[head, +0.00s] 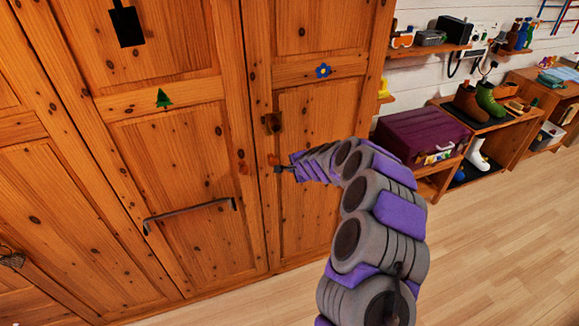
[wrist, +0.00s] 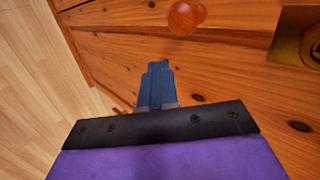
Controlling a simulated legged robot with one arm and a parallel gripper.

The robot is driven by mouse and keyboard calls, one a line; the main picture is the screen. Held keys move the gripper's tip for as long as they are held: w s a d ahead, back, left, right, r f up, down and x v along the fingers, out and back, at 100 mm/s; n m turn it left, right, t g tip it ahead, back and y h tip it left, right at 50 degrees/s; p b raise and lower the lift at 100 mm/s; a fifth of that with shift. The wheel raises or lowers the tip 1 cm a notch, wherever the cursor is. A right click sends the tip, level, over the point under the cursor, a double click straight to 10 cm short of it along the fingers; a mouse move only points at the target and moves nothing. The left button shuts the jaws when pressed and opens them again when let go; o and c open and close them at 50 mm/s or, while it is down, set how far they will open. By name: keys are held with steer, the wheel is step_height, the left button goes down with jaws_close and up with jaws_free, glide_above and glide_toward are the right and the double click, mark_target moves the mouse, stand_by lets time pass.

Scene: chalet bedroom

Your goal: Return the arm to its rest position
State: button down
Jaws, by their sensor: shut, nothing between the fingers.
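My gripper (head: 279,169) is at the end of my purple and grey arm, which reaches forward toward the wooden wardrobe. In the wrist view the fingers (wrist: 156,72) are together with nothing between them. The wardrobe door (head: 312,125) with a blue flower fills the space beyond the gripper. A round wooden knob (wrist: 185,17) shows just past the fingertips in the wrist view. I cannot tell exactly how far the fingertips are from the door.
A door with a green tree (head: 163,98) and a long metal bar handle (head: 190,214) is at left. A purple trunk (head: 420,137) and shelves with boots (head: 487,99) stand at right. The wooden floor (head: 490,220) at front right is clear.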

steer(key=shift+a+p+v, duration=0.15)
steer(key=shift+a+v, duration=0.05)
steer(key=shift+v, duration=0.6)
steer(key=shift+a+p+v, duration=0.15)
steer(key=shift+v, duration=0.65)
